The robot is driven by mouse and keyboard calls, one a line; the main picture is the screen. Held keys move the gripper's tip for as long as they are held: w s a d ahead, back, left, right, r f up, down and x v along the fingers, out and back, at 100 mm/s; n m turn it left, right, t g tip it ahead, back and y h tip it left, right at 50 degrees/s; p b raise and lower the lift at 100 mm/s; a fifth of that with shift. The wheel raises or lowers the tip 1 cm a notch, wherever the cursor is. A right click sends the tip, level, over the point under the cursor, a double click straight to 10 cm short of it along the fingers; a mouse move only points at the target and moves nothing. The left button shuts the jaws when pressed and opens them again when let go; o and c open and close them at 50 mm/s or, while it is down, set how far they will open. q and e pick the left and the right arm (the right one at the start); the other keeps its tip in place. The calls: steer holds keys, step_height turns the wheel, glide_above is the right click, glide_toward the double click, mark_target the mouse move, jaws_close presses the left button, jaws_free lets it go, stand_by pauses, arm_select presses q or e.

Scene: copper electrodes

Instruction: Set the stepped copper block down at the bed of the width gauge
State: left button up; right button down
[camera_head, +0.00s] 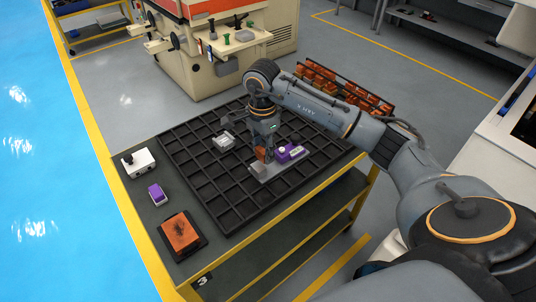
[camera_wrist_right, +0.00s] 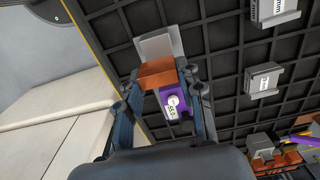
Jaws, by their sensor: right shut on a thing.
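My right gripper (camera_head: 263,146) is shut on the stepped copper block (camera_head: 262,155), low over the black gridded table top. In the wrist view the orange-brown block (camera_wrist_right: 156,76) sits between the two fingertips (camera_wrist_right: 159,82). The width gauge has a purple body with a white round dial (camera_head: 290,153) and a grey bed and end plate (camera_head: 262,172). In the wrist view its grey plate (camera_wrist_right: 160,45) and purple body (camera_wrist_right: 173,108) show on either side of the block. I cannot tell whether the block touches the bed. My left gripper is not in view.
Along the left edge are a white box with a black knob (camera_head: 140,163), a purple device (camera_head: 157,194) and a copper piece on a black base (camera_head: 180,234). A rack of copper pieces (camera_head: 345,88) lies beyond my right arm.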

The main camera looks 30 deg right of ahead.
mark_target(268, 167)
steer(key=shift+w+d+f, duration=0.1)
steer(key=shift+d+f, duration=0.4)
steer(key=shift+f, duration=0.05)
steer(key=f, duration=0.1)
steer(key=f+p, duration=0.2)
steer(key=shift+d+f, duration=0.3)
steer(key=shift+f, duration=0.2)
steer(key=shift+f, duration=0.15)
steer(key=c, duration=0.8)
jaws_free()
steer(key=shift+c, duration=0.2)
